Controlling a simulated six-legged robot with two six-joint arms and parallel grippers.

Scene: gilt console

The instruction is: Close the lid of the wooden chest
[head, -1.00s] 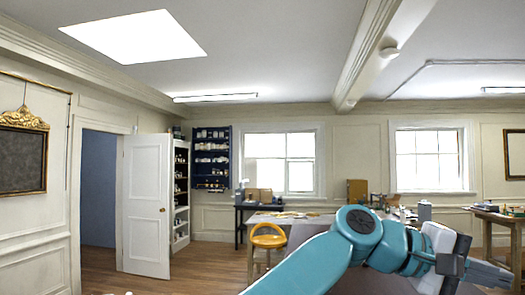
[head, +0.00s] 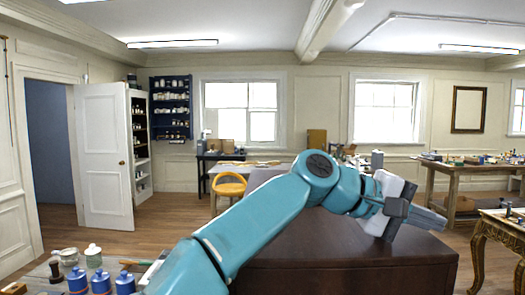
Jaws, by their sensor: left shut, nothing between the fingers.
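A large dark brown wooden piece (head: 350,262), which looks like the wooden chest, fills the lower middle of the head view. Its broad top and part of its front side show, and the bottom edge of the picture cuts it off. My teal left arm crosses in front of it and hides part of it. I cannot tell from this view how far the lid is open. My left gripper (head: 428,216) is shut and empty, pointing right, and shows over the far right part of the brown top. I cannot tell whether it touches it. My right gripper is out of view.
Blue jars (head: 101,281) and other small items stand at the lower left. A gilt console (head: 492,235) stands at the right edge. A yellow stool (head: 229,187) and a workbench are behind. Wooden floor is clear at the left, by the open white door (head: 104,155).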

